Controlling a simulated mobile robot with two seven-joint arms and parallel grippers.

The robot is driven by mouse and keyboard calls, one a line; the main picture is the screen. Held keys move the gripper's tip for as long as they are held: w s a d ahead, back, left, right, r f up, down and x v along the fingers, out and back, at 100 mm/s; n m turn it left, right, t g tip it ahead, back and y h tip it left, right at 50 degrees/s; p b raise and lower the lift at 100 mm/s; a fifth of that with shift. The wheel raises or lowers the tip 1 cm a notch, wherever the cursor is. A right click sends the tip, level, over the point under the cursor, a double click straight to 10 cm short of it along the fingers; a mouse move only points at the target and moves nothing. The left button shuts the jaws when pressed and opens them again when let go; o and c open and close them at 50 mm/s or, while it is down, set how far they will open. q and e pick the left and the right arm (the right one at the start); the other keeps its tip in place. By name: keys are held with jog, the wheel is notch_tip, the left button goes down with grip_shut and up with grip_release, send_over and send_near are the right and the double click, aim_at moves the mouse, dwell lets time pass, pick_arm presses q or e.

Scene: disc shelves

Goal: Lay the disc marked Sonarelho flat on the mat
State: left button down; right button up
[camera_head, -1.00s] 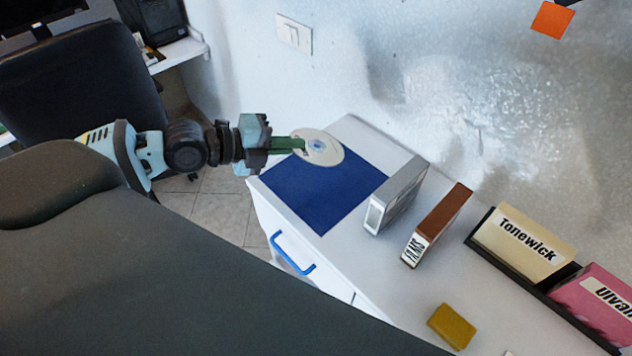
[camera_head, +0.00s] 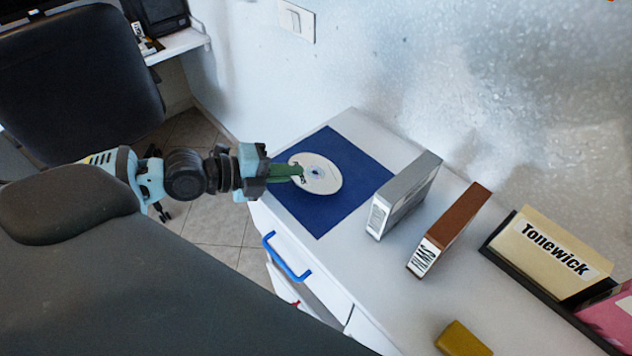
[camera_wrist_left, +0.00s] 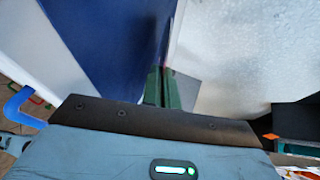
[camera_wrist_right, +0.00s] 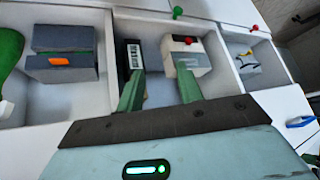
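I cannot tell whether the disc touches the mat. My right gripper (camera_wrist_right: 159,90) is open and empty above shelf compartments in the right wrist view.
A grey case (camera_head: 404,196) and a brown case (camera_head: 450,228) stand right of the mat. Further right are a Tonewick box (camera_head: 545,255) in a black holder and a yellow block (camera_head: 463,339). A blue handle (camera_head: 287,258) is on the cabinet front.

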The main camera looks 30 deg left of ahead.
jog(key=shift+f, duration=0.1)
pick_arm(q)
jog(key=c, duration=1.8)
grip_release()
jog(key=shift+c, duration=0.2)
pick_arm(e)
jog(key=shift+s+a, duration=0.1)
pick_arm(q)
jog(key=shift+a, duration=0.1)
